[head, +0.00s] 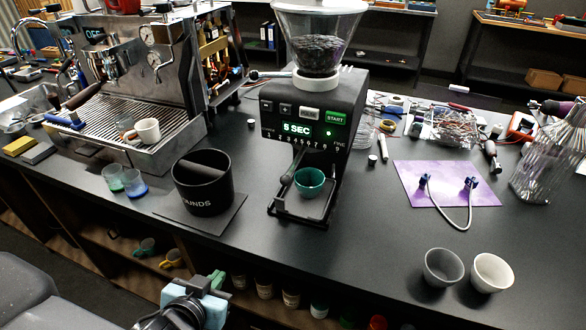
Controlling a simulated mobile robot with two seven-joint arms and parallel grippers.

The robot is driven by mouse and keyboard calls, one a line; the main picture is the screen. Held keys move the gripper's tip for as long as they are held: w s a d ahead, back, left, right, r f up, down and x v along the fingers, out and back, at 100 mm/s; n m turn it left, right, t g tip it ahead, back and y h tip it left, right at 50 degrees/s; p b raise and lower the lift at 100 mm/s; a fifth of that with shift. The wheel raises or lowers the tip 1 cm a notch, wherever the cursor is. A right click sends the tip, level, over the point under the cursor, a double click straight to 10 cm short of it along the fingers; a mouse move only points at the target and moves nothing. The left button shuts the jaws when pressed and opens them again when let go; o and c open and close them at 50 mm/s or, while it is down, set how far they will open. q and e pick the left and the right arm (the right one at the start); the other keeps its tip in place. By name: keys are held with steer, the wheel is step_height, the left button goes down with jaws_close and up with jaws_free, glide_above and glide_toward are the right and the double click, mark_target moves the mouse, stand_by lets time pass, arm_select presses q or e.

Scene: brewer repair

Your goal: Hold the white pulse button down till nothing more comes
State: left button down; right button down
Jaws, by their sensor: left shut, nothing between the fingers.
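The black coffee grinder (318,100) stands mid-counter with a clear hopper (320,45) of dark beans on top. The white pulse button (309,113) is on its front panel, left of the green START button (336,118). The lit display (298,128) reads 5 SEC. A green cup (309,182) stands under the spout; its contents are not clear. My left gripper (216,281) is shut and empty at the bottom of the head view, in front of the counter's edge, well below and left of the button and apart from it. My right gripper is not in view.
A black grounds bin (203,184) stands left of the grinder, with glass cups (124,181) and an espresso machine (140,80) further left. Right are a purple mat (446,183) with a cable, and two cups (443,268). The counter before the grinder is clear.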

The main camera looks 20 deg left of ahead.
arm_select(q)
steer(key=w+d+r+m+t+h, duration=0.1)
steer(key=w+d+r+t+h, duration=0.15)
steer(key=r, duration=0.45)
steer(key=w+d+r+m+t+h, duration=0.2)
steer(key=w+r+t, duration=0.15)
steer(key=r, duration=0.35)
steer(key=w+d+r+m+t+h, duration=0.1)
steer(key=w+d+r+t+h, duration=0.15)
steer(key=r, duration=0.45)
steer(key=s+d+r+m+g+h, duration=0.2)
steer(key=d+r+m+h, duration=0.2)
steer(key=r+m+h, duration=0.3)
steer(key=h, duration=0.2)
steer(key=shift+d+h, duration=0.15)
steer(key=shift+h, duration=0.25)
steer(key=shift+w, duration=0.1)
glide_toward(316, 110)
steer(key=shift+s+d+r+b+x, duration=0.1)
steer(key=shift+s+x, duration=0.05)
steer(key=shift+x, duration=0.7)
steer(key=shift+s+d+r+b+x, duration=0.1)
steer(key=shift+b+x, duration=0.05)
steer(key=shift+x, duration=0.65)
steer(key=shift+s+d+b+x, duration=0.1)
steer(key=shift+s+x, duration=0.05)
steer(key=shift+x, duration=0.7)
steer(key=shift+w, duration=0.1)
steer(key=shift+w, duration=0.35)
